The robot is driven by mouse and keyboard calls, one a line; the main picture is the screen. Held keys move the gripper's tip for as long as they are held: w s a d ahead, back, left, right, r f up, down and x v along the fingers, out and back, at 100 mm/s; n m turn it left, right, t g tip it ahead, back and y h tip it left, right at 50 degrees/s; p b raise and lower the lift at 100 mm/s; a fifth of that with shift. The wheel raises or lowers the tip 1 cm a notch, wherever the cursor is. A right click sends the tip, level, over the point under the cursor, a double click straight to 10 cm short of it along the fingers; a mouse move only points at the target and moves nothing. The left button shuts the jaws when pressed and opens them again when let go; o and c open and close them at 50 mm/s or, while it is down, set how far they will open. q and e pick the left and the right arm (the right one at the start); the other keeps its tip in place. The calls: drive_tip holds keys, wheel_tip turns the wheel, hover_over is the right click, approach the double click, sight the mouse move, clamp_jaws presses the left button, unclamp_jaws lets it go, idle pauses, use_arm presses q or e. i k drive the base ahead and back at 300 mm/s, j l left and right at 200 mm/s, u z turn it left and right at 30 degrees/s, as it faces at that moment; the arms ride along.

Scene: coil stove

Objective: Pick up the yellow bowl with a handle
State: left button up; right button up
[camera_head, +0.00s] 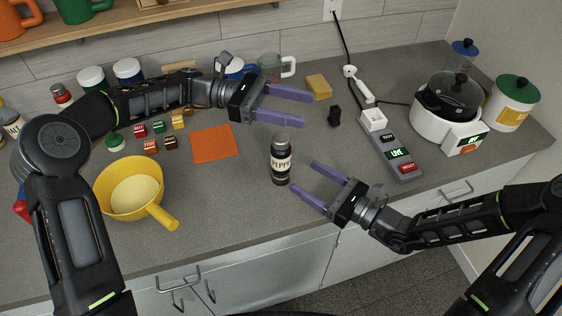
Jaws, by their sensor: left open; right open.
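The yellow bowl (110,196) stands upright on the grey counter at the left. Its stubby handle (163,217) points toward the lower right, near the front edge. The bowl looks empty. My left gripper (308,107) is open and empty above the middle of the counter, up and to the right of the bowl. My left arm passes over the counter behind the bowl and down its left side. My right gripper (304,183) is open, fingers pointing left toward a pepper shaker (280,160), well to the right of the handle. Neither gripper touches the bowl.
An orange square mat (214,144) and several small coloured cubes (157,127) lie behind the bowl. Counter between handle and shaker is clear.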

sight(131, 189)
drive_tip(key=k+l, duration=0.2)
drive_tip(key=l, duration=0.2)
drive_tip(key=k+l, duration=0.2)
drive_tip(key=l, duration=0.2)
drive_tip(key=k+l, duration=0.2)
drive_tip(key=l, duration=0.2)
